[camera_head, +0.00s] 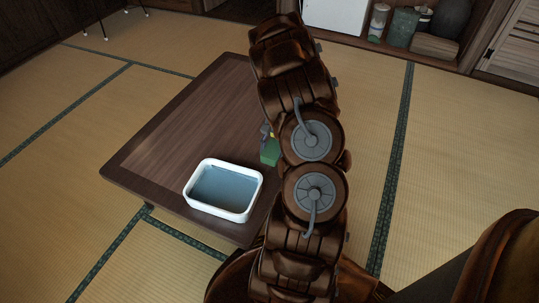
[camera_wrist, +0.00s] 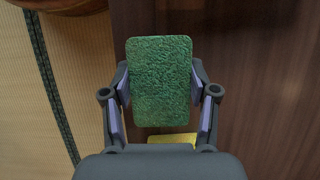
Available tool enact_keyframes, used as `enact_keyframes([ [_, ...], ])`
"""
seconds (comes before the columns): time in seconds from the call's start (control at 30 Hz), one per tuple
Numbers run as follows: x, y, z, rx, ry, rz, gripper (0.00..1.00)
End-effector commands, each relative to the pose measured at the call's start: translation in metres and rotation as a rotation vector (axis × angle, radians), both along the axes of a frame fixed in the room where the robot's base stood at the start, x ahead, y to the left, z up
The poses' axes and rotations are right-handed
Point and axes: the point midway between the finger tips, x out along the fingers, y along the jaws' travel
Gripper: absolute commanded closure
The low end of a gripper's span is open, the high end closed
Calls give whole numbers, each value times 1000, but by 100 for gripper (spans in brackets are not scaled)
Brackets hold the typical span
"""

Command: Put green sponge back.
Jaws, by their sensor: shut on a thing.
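The green sponge (camera_wrist: 160,75) is between the two fingers of my gripper (camera_wrist: 160,88) in the wrist view, with a finger pad touching each long side. In the head view, a small part of the green sponge (camera_head: 270,153) shows at the left of my arm, over the right side of the low table; the rest is hidden behind the arm. I cannot tell whether it touches the table. A yellow piece (camera_wrist: 173,138) shows just below the sponge in the wrist view; whether it is a separate thing is unclear.
A white tub (camera_head: 191,198) with bluish water stands at the front of the dark wooden table (camera_head: 165,135), left of the sponge. The table's back left is bare. Tatami floor (camera_head: 45,200) surrounds it. Containers (camera_head: 402,27) stand on a shelf at the back.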

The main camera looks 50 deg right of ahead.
Motion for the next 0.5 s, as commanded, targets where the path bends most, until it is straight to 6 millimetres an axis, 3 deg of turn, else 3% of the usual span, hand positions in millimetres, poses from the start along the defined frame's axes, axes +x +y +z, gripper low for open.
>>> enact_keyframes([
  [0.4,20,-7,-3,-1,-1,0,69],
  [0.5,19,-7,-18,0,3,-1,69],
])
